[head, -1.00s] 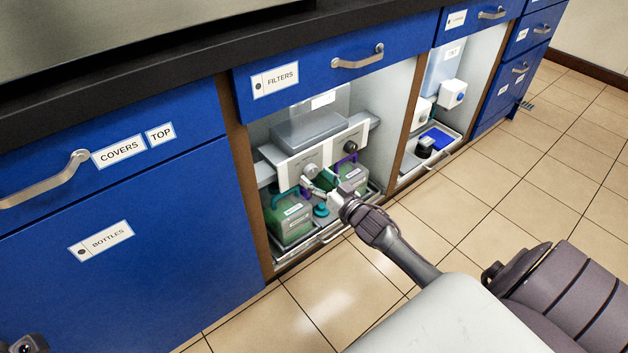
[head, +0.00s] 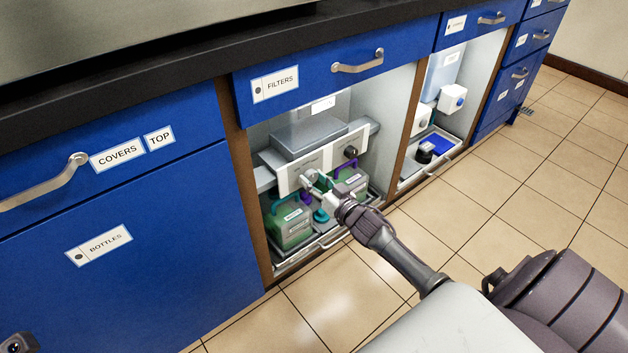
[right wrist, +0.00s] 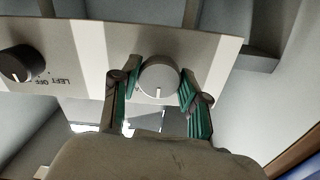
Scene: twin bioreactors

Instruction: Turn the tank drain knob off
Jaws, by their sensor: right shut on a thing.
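A round grey knob (right wrist: 160,78) sits on the front of a pale panel (head: 328,161) inside the open cabinet bay under the FILTERS drawer. The knob's light pointer mark is at its lower edge in the right wrist view. My right gripper (right wrist: 160,90) is shut on this knob, with its green-padded fingers on either side. In the head view my right gripper (head: 316,181) reaches into the bay and partly hides the knob. A black knob (right wrist: 16,63) sits on the same panel, beside upside-down lettering "LEFT OFF". My left gripper's fingers are not in view.
Green containers (head: 289,226) stand in a tray (head: 312,248) below the panel. A wooden divider (head: 412,125) separates a second bay with a blue-topped tray. The dark counter edge (head: 200,88) overhangs the drawers. The tiled floor (head: 480,225) in front is clear.

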